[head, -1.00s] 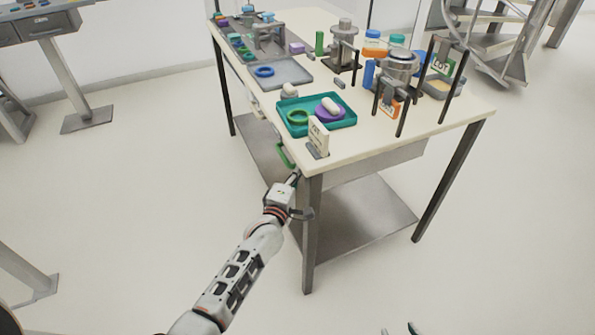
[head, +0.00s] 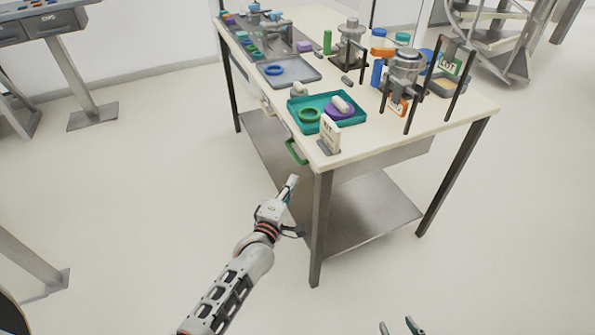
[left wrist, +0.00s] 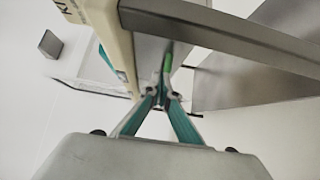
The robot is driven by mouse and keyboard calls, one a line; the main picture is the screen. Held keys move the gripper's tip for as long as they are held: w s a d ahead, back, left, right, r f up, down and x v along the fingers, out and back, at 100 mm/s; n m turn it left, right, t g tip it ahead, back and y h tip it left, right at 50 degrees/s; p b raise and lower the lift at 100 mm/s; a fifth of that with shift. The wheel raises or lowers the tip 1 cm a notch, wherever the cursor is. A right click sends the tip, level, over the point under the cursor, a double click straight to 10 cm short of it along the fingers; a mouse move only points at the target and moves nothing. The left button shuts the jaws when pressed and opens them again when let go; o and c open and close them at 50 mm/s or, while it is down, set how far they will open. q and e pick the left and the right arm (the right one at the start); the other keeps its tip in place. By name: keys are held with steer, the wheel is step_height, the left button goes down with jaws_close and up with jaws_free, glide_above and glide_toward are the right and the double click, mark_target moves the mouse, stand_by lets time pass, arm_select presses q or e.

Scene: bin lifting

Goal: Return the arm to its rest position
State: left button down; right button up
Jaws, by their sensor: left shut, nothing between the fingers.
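My left arm reaches in from the lower left of the head view. Its gripper (head: 291,184) is shut and empty, in the air beside the table's near left corner, below a green handle (head: 298,153). In the left wrist view its teal fingers (left wrist: 161,88) come together at the tips, with a green piece (left wrist: 167,62) showing just beyond them. Only the two fingertips of my right gripper (head: 400,326) show at the bottom edge of the head view; they are apart, with nothing seen between them.
The table (head: 392,144) carries a teal tray (head: 356,120), a grey tray (head: 304,75), a white label card (head: 329,136) and several containers and stands. A table leg (head: 320,230) stands close right of my left gripper.

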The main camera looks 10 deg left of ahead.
arm_select(q)
steer(key=shift+s+a, duration=0.2)
steer(key=shift+s, duration=0.55)
steer(key=shift+s+a, duration=0.2)
steer(key=shift+s, duration=0.5)
steer(key=shift+s+a, duration=0.2)
steer(key=shift+s, duration=0.55)
steer(key=s+a+f+m+g, duration=0.2)
steer(key=s+f+m, duration=0.2)
steer(key=s, duration=0.5)
steer(key=s+a+f+m+g, duration=0.2)
steer(key=s+f+m, duration=0.2)
steer(key=s+m, duration=0.5)
steer(key=s+a+f+m+g, duration=0.2)
steer(key=s+f+m+g, duration=0.1)
steer(key=s+m, duration=0.4)
steer(key=shift+s+a+f+y, duration=0.4)
steer(key=shift+s+f, duration=0.3)
steer(key=shift+s, duration=0.35)
